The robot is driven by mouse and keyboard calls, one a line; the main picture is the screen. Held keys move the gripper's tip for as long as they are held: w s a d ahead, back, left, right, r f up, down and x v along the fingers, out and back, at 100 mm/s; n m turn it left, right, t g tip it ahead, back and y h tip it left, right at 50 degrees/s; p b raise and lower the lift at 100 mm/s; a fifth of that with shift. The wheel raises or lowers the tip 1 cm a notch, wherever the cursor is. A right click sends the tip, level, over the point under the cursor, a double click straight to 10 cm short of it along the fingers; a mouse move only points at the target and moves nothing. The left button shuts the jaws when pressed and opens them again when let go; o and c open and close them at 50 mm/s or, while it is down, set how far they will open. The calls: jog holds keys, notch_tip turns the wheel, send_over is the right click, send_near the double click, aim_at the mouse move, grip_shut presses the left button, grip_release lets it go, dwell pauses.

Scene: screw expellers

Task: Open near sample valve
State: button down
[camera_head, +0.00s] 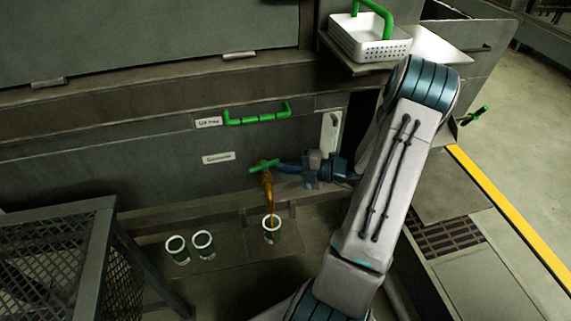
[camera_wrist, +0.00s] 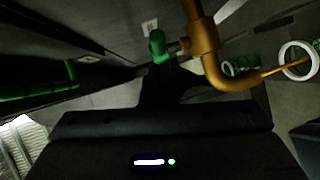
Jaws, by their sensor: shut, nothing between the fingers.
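The sample valve has a green handle (camera_head: 264,165) on a brass pipe (camera_head: 267,183) that bends down at the machine's front. In the wrist view the green handle (camera_wrist: 157,45) is beside the brass pipe (camera_wrist: 204,45). A thin amber stream (camera_wrist: 272,70) runs from the spout to a white-rimmed cup (camera_head: 272,229) below. My gripper (camera_head: 281,166) is shut and empty, its tip at the right of the handle. In the wrist view my gripper (camera_wrist: 157,68) is close against the handle's end; I cannot tell if they touch.
Two more cups (camera_head: 177,250) (camera_head: 203,245) stand on the ledge to the left. A green drawer handle (camera_head: 257,117) is above the valve. A white basket (camera_head: 369,40) sits on a shelf at the upper right. A mesh-sided frame (camera_head: 60,265) fills the lower left.

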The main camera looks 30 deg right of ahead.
jog(key=s+a+p+v, duration=0.2)
jog(key=p+v, duration=0.1)
jog(key=v, duration=0.9)
jog(key=shift+r, duration=0.2)
jog(key=shift+w, duration=0.15)
